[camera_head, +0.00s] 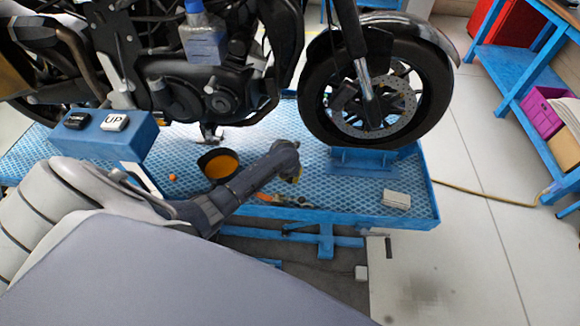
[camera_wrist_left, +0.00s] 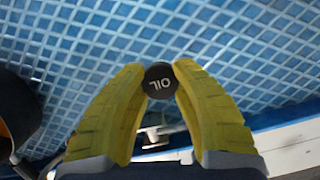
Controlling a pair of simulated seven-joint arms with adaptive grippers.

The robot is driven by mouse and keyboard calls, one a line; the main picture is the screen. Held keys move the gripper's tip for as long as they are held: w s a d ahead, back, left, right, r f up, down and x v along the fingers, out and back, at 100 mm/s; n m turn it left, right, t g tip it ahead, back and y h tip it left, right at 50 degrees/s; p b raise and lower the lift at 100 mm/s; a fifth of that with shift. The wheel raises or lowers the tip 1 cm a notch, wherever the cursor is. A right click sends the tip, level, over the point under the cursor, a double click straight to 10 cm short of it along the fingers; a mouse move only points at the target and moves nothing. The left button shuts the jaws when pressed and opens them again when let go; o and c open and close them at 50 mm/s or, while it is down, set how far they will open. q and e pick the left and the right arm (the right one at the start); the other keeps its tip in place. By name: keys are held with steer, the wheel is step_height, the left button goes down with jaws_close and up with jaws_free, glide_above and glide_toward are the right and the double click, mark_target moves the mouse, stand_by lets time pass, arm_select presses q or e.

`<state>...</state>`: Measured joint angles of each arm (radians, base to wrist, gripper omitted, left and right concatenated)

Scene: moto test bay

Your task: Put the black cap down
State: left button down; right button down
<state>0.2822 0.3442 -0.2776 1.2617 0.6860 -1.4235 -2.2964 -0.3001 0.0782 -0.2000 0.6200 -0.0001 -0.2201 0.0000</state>
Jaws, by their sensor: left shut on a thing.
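The black cap (camera_wrist_left: 160,81), round and marked "OIL", is between the yellow fingertips of my left gripper (camera_wrist_left: 158,88) in the left wrist view. The fingers touch it on both sides, with the blue patterned platform (camera_wrist_left: 240,50) behind it. In the head view my left gripper (camera_head: 292,172) reaches over the blue lift platform (camera_head: 375,185), right of a black pan of orange liquid (camera_head: 222,166). The cap cannot be made out there. The gap between cap and platform is hard to judge. My right gripper is not in view.
A motorcycle front wheel (camera_head: 375,90) stands on the platform behind the gripper. A white block (camera_head: 396,199) lies at the platform's right, and small tools (camera_head: 285,200) lie near its front edge. A blue control box with an "UP" button (camera_head: 115,122) stands at left.

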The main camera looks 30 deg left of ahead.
mark_target(290, 181)
arm_select(q)
steer(key=shift+f, duration=1.9)
steer(key=shift+f, duration=0.1)
steer(key=c, duration=1.1)
jaws_free()
steer(key=shift+v, duration=6.1)
